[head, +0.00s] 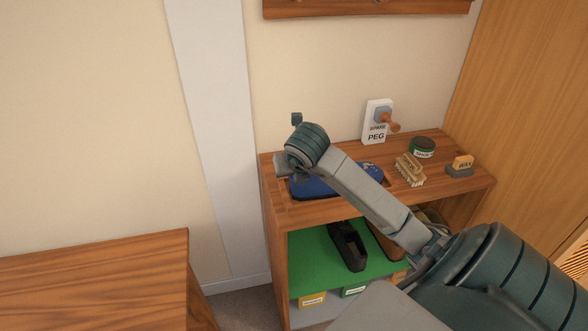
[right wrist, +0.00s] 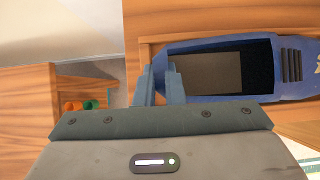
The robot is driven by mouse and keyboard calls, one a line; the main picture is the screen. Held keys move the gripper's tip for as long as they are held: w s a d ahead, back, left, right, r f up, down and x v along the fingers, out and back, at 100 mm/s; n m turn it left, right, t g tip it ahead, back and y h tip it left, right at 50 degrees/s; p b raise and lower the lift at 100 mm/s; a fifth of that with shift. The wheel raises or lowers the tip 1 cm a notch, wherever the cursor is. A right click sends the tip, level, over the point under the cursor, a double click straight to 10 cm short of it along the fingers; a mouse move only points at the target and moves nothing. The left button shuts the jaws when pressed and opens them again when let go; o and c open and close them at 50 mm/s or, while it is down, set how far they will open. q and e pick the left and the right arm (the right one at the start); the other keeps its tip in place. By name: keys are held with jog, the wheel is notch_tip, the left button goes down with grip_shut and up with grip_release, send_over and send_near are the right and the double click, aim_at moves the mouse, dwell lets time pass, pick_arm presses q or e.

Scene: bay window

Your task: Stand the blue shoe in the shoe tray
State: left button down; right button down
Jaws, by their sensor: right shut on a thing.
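The blue shoe (head: 315,186) is at the top of the wooden shelf unit, partly hidden by my right arm. In the right wrist view the shoe (right wrist: 292,83) has its dark opening facing the camera and its toe to the right. My right gripper (head: 284,170) is at the shoe's left end. In the wrist view its fingers (right wrist: 160,80) are close together at that end, shut on the shoe. A wooden rim (right wrist: 205,40) borders the shoe there, seemingly the shoe tray; I cannot tell whether the sole rests on its floor. My left gripper is not in view.
A brush (head: 410,169), a green-labelled tin (head: 422,147), a wax block (head: 460,165) and a spare peg card (head: 378,120) stand on the unit's right part. A black shoe (head: 347,245) sits on the green lower shelf (head: 310,262). A wooden table (head: 95,280) is at left.

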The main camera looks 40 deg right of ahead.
dwell(0.8)
jog(key=c, duration=1.5)
grip_release()
jog(key=shift+o, duration=0.2)
jog(key=shift+p+v, duration=0.4)
jog(key=shift+v, duration=0.45)
jog(key=p+v, duration=0.2)
jog(key=v, duration=0.3)
jog(key=shift+s, duration=0.15)
jog(key=shift+a, duration=0.1)
